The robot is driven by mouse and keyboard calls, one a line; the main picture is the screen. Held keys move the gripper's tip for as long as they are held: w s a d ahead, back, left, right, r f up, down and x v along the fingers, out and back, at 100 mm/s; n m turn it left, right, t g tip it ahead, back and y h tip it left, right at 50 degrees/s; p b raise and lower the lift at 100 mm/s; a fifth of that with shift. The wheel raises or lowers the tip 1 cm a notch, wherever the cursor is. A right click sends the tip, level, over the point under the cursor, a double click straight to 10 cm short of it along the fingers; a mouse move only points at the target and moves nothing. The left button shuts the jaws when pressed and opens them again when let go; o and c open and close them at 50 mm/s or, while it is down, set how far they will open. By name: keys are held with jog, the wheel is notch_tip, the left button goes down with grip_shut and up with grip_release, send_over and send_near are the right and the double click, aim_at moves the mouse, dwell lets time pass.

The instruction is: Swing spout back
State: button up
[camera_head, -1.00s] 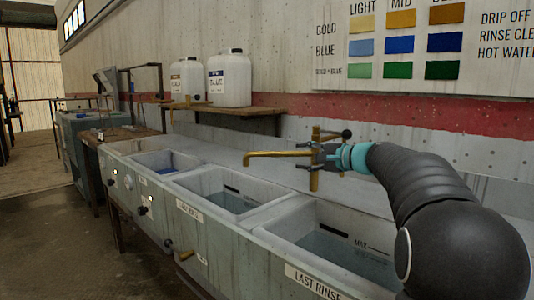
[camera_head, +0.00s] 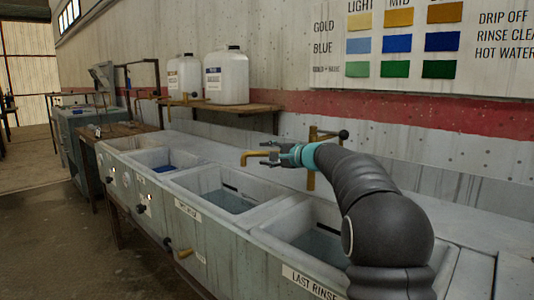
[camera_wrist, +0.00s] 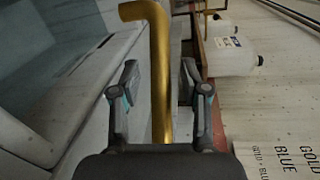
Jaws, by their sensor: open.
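The brass spout (camera_head: 250,154) reaches left from the brass tap post (camera_head: 311,160) over the sinks, with its end bent down. In the wrist view the spout (camera_wrist: 160,85) runs up the middle and bends left at its tip. My gripper (camera_head: 268,153) is open along the spout, and part of the spout is hidden behind it in the head view. In the wrist view my gripper (camera_wrist: 158,78) has one finger on each side of the spout, with visible gaps. I cannot tell how deep the spout lies between the fingers.
Below are several sink basins, including the last-rinse basin (camera_head: 318,240) and a middle basin (camera_head: 228,200). White jugs (camera_head: 226,80) stand on a wooden shelf (camera_head: 242,109) at the back wall. A colour chart (camera_head: 400,45) hangs above right. The floor at left is clear.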

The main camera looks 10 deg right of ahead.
jog(key=shift+w+a, duration=0.1)
grip_shut()
